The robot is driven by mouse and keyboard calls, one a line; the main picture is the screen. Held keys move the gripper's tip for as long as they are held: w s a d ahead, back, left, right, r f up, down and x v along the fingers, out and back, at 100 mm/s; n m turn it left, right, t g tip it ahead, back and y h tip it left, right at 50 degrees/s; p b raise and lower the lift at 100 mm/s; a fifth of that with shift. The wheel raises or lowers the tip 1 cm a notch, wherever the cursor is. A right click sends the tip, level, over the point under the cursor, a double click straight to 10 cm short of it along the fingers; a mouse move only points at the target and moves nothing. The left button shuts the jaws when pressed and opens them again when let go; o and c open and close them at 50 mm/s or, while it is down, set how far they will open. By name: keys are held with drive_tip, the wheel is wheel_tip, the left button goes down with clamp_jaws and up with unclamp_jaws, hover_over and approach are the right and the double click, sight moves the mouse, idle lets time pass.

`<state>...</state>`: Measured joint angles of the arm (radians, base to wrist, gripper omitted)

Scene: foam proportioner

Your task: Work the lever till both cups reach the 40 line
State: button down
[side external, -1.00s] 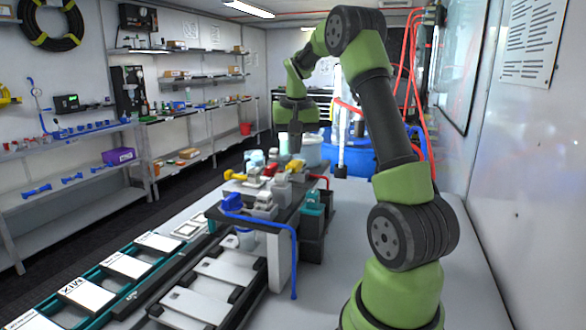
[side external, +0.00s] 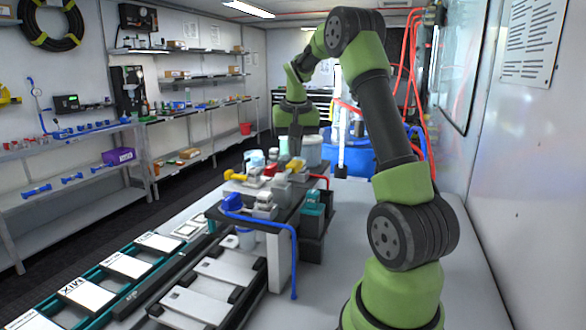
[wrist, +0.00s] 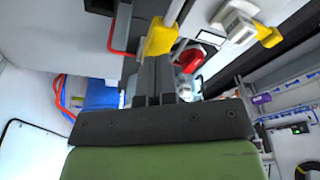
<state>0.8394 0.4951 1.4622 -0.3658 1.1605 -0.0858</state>
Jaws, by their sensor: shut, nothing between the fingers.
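The proportioner stands on a dark bench (side external: 283,213) in the side view. A yellow lever grip (wrist: 160,38) lies right at my fingertips in the wrist view; in the side view a small yellow part (side external: 297,164) shows under my gripper (side external: 294,153). My gripper is shut and empty, pointing down over the back of the device. I cannot tell whether the fingertips touch the grip. The other cup is not clearly seen, and no 40 line or level is readable.
A second yellow handle (side external: 236,175) sticks out at the device's left, and a red part (wrist: 190,60) lies beside the lever in the wrist view. A blue hose (side external: 294,260) hangs at the front. Trays with labelled cards (side external: 87,291) lie front left. The table's right side is clear.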

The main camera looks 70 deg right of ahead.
sight(294, 162)
drive_tip(key=shift+a+x, duration=0.15)
drive_tip(key=shift+x, duration=0.75)
drive_tip(key=shift+a+x, duration=0.15)
drive_tip(key=shift+x, duration=0.7)
drive_tip(key=shift+s+f, duration=0.1)
drive_tip(key=shift+s, duration=0.1)
drive_tip(key=shift+w+d+v, duration=0.15)
drive_tip(key=shift+d+v, duration=0.1)
drive_tip(key=shift+v, duration=1.1)
drive_tip(key=shift+w+d+v, duration=0.15)
drive_tip(key=shift+d+v, duration=0.05)
drive_tip(key=shift+v, duration=1.1)
drive_tip(key=shift+w+d+v, duration=0.1)
drive_tip(key=shift+d+v, duration=0.15)
drive_tip(key=shift+v, duration=1.1)
drive_tip(key=shift+a+x, duration=0.15)
drive_tip(key=shift+x, duration=0.75)
drive_tip(key=shift+a+x, duration=0.15)
drive_tip(key=shift+x, duration=0.7)
drive_tip(key=shift+s+f, duration=0.15)
drive_tip(key=shift+f, duration=0.05)
